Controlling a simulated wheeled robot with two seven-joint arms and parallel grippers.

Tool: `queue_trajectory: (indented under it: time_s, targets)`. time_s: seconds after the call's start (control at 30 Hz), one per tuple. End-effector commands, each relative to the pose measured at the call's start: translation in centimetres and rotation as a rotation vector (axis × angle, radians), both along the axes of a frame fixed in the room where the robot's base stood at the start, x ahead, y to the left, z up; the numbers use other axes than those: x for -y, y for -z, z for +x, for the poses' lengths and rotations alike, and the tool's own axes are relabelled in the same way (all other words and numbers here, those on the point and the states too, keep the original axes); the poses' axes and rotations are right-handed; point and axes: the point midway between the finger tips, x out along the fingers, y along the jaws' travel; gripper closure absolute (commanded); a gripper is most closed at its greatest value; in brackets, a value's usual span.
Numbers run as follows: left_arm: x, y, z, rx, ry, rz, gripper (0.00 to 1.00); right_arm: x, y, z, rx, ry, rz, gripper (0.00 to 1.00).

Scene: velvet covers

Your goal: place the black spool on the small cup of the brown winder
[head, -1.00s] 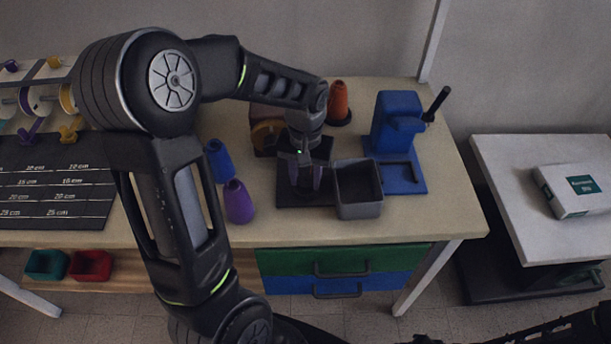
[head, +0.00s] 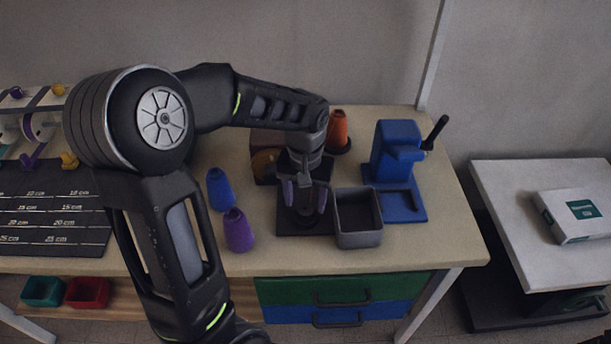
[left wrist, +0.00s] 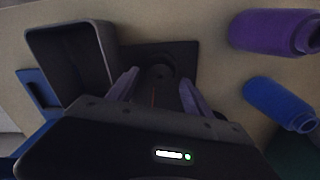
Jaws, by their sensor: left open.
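The brown winder (head: 264,138) stands at the back of the workbench, largely hidden behind my left arm, with a flat black base (head: 290,232) in front. My left gripper (head: 305,198), with purple fingers, is open above this base. A dark rounded shape shows between and below the fingers, and in the left wrist view a dark round form (left wrist: 158,72) lies between them. It appears to be the black spool, but black on black I cannot separate it clearly from the small cup. The fingers seem apart from it. My right gripper is out of view.
A grey open bin (head: 358,238) stands close right of the gripper. An orange spool (head: 338,131) is behind, and a blue winder (head: 398,160) with a black handle is at the right.

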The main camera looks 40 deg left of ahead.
Motion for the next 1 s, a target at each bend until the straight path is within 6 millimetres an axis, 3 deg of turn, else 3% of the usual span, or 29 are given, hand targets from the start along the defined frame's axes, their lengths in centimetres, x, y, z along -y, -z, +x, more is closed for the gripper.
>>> queue_trajectory:
  time_s: [0.3, 0.43, 0.6, 1.0]
  targets:
    - [0.0, -6.7, 0.1, 0.005, 0.000, 0.000, 0.42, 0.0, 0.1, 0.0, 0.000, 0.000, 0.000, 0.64]
    - [0.0, -8.7, 0.1, 0.004, 0.000, 0.000, 0.42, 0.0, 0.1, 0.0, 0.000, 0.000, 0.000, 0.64]
    - [0.0, -9.8, 0.0, 0.002, 0.000, 0.000, 0.42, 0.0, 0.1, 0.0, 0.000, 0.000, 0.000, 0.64]
    - [0.1, -9.8, 0.0, 0.001, 0.000, -0.001, 0.42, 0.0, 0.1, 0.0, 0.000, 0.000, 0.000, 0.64]
